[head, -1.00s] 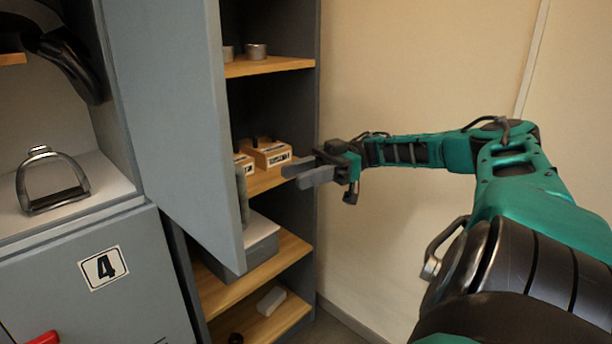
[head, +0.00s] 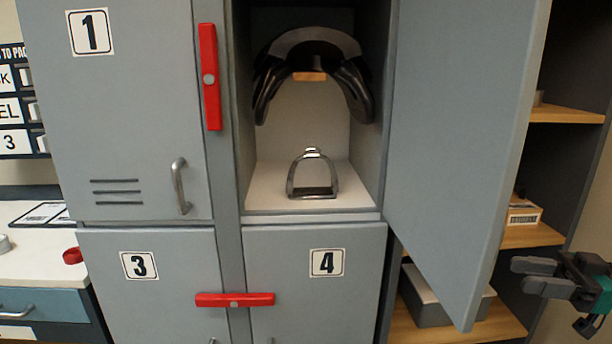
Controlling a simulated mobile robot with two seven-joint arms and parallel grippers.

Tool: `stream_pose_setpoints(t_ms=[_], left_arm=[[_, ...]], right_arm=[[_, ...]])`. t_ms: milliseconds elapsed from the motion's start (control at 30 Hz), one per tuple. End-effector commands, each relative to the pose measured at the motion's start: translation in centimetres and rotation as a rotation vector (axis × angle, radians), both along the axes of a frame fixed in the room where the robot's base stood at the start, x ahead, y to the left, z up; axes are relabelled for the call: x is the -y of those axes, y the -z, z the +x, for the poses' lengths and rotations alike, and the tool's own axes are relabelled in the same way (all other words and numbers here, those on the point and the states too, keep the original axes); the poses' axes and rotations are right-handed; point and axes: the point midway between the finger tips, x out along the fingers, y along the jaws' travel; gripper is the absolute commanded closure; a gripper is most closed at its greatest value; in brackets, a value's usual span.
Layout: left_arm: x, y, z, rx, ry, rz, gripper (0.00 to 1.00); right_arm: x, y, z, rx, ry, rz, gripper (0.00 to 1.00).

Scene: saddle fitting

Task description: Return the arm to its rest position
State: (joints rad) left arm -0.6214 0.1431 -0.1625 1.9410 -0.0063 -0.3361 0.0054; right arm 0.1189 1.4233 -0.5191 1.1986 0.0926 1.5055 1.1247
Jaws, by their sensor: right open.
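My right gripper (head: 538,276) shows at the right edge in the head view. Its grey fingers point left, apart and empty, in front of the shelf unit and just right of the open locker door (head: 462,140). Most of the right arm is outside the picture. My left gripper is not in view. A metal stirrup (head: 313,178) stands upright on the floor of the open locker compartment. A black saddle (head: 312,62) is on a wooden support above it.
Lockers 1 (head: 130,120), 3 (head: 160,295) and 4 (head: 310,285) are shut. A red latch bar (head: 235,299) lies level across 3 and 4; another red bar (head: 209,78) is upright beside 1. Wooden shelves (head: 535,236) with boxes stand at right. A white counter (head: 30,245) is at left.

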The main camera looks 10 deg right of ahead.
Motion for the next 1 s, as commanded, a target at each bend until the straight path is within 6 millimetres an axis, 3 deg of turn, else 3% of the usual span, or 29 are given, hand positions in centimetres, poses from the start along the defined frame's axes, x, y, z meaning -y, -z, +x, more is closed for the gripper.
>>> stream_pose_setpoints(t_ms=[33, 200, 400, 600, 700, 1000], left_arm=[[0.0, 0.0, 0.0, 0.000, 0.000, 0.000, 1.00], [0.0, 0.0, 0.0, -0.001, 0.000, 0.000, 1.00], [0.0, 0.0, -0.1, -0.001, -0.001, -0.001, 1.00], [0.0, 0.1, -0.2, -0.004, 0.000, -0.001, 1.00], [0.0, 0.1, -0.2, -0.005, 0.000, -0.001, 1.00], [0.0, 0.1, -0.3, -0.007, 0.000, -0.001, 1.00]], right_arm=[[-2.4, 3.2, 0.7, 0.004, 0.038, 0.035, 0.59], [-10.1, 12.0, 2.4, 0.018, 0.246, 0.065, 0.59], [-18.2, 19.7, 1.7, -0.045, 0.509, 0.011, 0.59], [-24.0, 25.1, -1.4, -0.198, 0.741, -0.131, 0.59], [-25.9, 26.9, -3.4, -0.300, 0.825, -0.224, 0.59], [-27.8, 29.6, -8.1, -0.513, 0.912, -0.418, 0.59]])
